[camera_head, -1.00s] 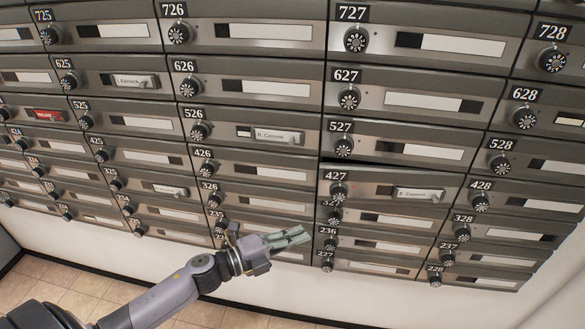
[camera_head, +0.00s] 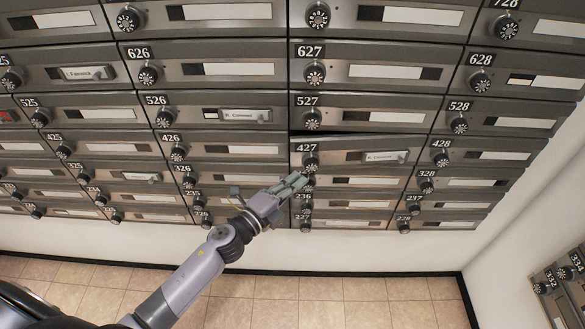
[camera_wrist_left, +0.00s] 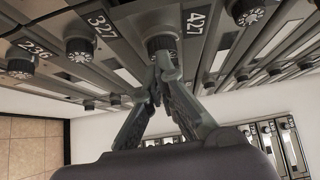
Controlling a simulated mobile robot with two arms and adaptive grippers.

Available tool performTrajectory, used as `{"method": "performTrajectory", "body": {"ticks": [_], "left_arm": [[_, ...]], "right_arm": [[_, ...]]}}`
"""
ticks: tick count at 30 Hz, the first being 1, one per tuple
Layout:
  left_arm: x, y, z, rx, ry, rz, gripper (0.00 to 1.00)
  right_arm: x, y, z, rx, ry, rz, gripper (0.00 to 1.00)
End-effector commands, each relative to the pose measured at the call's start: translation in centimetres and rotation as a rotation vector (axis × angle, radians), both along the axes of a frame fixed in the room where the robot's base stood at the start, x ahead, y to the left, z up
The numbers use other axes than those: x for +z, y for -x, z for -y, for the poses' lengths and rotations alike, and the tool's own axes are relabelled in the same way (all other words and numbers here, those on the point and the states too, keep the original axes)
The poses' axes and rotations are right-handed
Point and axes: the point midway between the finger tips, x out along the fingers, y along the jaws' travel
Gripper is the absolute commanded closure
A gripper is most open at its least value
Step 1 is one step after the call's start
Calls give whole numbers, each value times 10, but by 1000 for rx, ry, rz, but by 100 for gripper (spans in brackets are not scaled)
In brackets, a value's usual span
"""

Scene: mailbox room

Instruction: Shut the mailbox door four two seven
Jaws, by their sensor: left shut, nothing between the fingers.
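The mailbox door 427 (camera_head: 345,157) is in the head view, right of centre. Its upper edge stands out from the wall, with a dark gap above it under door 527. It has a round dial (camera_head: 311,161) at its left and a name plate at its right. My left gripper (camera_head: 300,180) is shut and empty, with its fingertips just below and left of that dial. In the left wrist view door 427 (camera_wrist_left: 205,45) is at the top, and the fingertips (camera_wrist_left: 160,60) are close to its dial; I cannot tell whether they touch. My right gripper is not in view.
Closed doors surround it, such as 527 (camera_head: 365,107) above, 428 (camera_head: 490,155) to the right and 426 (camera_head: 235,148) to the left. The tiled floor (camera_head: 330,297) below is clear. More mailboxes (camera_head: 560,285) stand on the right wall.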

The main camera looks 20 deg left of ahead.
Motion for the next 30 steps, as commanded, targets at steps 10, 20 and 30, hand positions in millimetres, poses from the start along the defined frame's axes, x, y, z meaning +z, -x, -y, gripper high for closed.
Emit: {"method": "performTrajectory", "body": {"ticks": [10,20,30], "left_arm": [[-1,-31,-15,4,-1,-2,100],[-1,-32,-16,3,0,-1,100],[-3,-65,-31,-101,-5,2,100]], "right_arm": [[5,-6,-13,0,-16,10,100],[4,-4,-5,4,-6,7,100],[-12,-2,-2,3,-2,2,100]]}}
